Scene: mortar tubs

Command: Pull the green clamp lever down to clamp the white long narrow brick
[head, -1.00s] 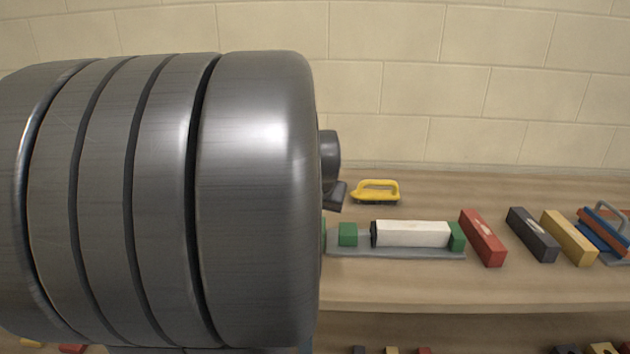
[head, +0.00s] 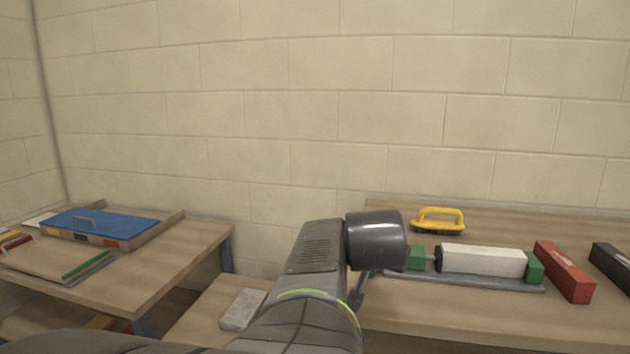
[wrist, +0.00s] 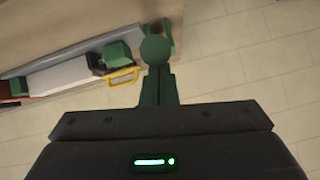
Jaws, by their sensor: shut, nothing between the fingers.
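The white long narrow brick (head: 482,260) lies in the grey clamp bed (head: 465,281), with a green end block (head: 535,267) at its right. At its left are a dark round pad and a green block (head: 417,258). The wrist view also shows the brick (wrist: 62,76) and the green block (wrist: 117,54). The green clamp lever (wrist: 155,47) shows its round knob in the wrist view, just at my shut, empty gripper's tips (wrist: 157,68). I cannot tell whether they touch. In the head view my gripper (head: 356,298) points down left of the clamp, and my arm hides most of the lever.
A yellow-handled brush or float (head: 438,220) stands behind the clamp. A red brick (head: 564,271) and a dark brick (head: 613,267) lie to its right. A table with a blue-lidded tray (head: 100,224) stands at the left. A grey slab (head: 242,309) lies on a low surface between.

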